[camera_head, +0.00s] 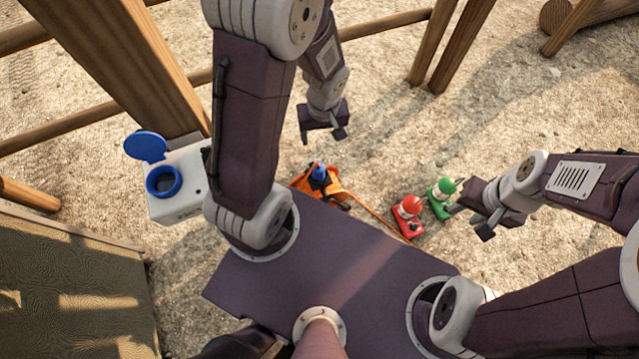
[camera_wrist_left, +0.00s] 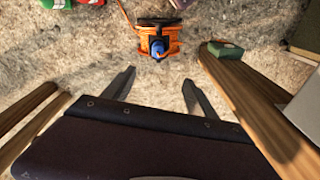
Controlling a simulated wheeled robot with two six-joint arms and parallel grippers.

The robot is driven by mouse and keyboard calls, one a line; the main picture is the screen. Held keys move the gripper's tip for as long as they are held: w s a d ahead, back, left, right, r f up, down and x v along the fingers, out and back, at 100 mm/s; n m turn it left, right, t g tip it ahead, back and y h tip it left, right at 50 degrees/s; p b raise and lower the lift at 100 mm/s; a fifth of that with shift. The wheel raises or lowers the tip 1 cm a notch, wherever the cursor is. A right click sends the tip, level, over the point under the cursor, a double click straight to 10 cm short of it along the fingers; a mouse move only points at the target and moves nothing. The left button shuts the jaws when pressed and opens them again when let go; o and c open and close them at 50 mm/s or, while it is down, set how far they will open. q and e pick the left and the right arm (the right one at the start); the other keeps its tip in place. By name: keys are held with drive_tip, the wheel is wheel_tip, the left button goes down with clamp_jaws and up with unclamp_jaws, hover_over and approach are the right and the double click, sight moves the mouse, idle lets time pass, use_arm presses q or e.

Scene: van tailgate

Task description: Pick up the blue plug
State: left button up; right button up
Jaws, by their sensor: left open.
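The blue plug (camera_head: 319,172) sits on an orange cable reel (camera_head: 333,187) on the sandy ground, just beyond the edge of my base. In the left wrist view the blue plug (camera_wrist_left: 157,48) is at the top centre, against the orange cable. My left gripper (camera_head: 322,136) is open and empty. In the left wrist view its two fingers (camera_wrist_left: 157,90) are spread, with the plug ahead between their lines and apart from them. My right gripper (camera_head: 470,221) looks open and empty, near the green object.
A red object (camera_head: 408,217) and a green one (camera_head: 441,196) stand right of the reel; an orange cable runs towards the red one. A white box (camera_head: 181,207) with an open blue-lidded socket (camera_head: 163,182) is at left by a wooden post. Wooden rails stand behind.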

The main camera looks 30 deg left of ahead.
sight(319, 167)
use_arm(q)
drive_tip(key=f+n+b, duration=0.1)
drive_tip(key=f+b, duration=0.2)
drive_tip(key=f, duration=0.3)
drive_tip(key=w+f+n+b, duration=0.1)
drive_tip(key=f+n+b, duration=0.1)
drive_tip(key=f, duration=0.4)
drive_tip(key=w+a+f+n+b, duration=0.1)
drive_tip(key=f+b, duration=0.4)
drive_tip(key=f, duration=0.1)
drive_tip(key=shift+w+f, duration=0.15)
drive_tip(key=shift+f, duration=0.15)
drive_tip(key=shift+f+n, duration=0.25)
drive_tip(key=shift+n, duration=0.05)
drive_tip(key=f+b, duration=0.2)
drive_tip(key=f, duration=0.1)
drive_tip(key=a+f+b, duration=0.1)
drive_tip(key=f+b, duration=0.1)
drive_tip(key=f, duration=0.1)
drive_tip(key=f+b, duration=0.2)
drive_tip(key=f, duration=0.1)
drive_tip(key=shift+w+a, duration=0.15)
drive_tip(key=shift+w, duration=0.05)
drive_tip(key=shift+r, duration=0.15)
drive_tip(key=shift+c, duration=0.7)
clamp_jaws()
use_arm(e)
wheel_tip(319, 167, down, 20)
drive_tip(key=shift+s+f, duration=0.15)
drive_tip(key=shift+s, duration=0.05)
